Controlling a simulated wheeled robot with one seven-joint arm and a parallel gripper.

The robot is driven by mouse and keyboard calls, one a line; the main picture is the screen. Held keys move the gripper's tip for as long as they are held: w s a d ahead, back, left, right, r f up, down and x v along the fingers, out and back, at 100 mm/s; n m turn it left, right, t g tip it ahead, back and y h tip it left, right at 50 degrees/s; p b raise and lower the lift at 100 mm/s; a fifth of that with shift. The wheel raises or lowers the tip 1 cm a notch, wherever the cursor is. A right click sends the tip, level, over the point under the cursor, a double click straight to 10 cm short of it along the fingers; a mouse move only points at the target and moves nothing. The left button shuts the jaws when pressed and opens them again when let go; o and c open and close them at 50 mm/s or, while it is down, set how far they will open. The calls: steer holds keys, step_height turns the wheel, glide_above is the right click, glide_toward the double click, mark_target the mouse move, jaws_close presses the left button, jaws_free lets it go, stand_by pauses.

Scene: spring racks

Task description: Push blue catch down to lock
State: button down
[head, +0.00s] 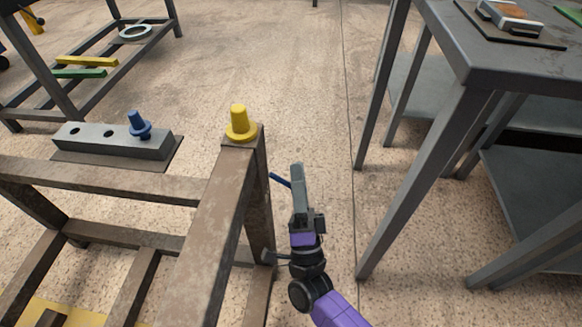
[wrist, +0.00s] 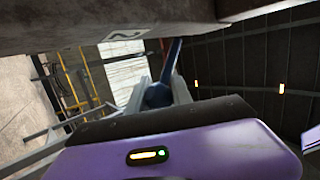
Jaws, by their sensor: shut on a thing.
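The blue catch (head: 280,180) shows in the head view as a thin blue bar. It sticks out to the left of my gripper (head: 297,172), beside the brown rack's right post. In the wrist view a blue rod with a rounded dark blue part (wrist: 158,95) sits between the two grey fingers of my gripper (wrist: 162,90). My gripper is shut on it. The rod's far end reaches up to a dark beam. Where the catch joins the rack is hidden.
A yellow knob (head: 239,124) tops the brown rack post (head: 247,150). A grey block (head: 90,141) with holes and a blue peg (head: 138,125) lies to the left. A grey table (head: 470,55) stands on the right, with bare floor between it and the rack.

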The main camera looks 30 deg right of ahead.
steer(key=shift+w+f+m+g+h+b, duration=0.1)
steer(key=shift+f+m+g+h+b, duration=0.2)
steer(key=shift+m+h, duration=0.45)
steer(key=c, duration=1.4)
jaws_free()
steer(key=shift+c, duration=0.2)
steer(key=shift+a, duration=0.1)
steer(key=v, duration=0.7)
steer(key=shift+s+f+p, duration=0.25)
steer(key=shift+p, duration=0.1)
steer(key=shift+a, duration=0.1)
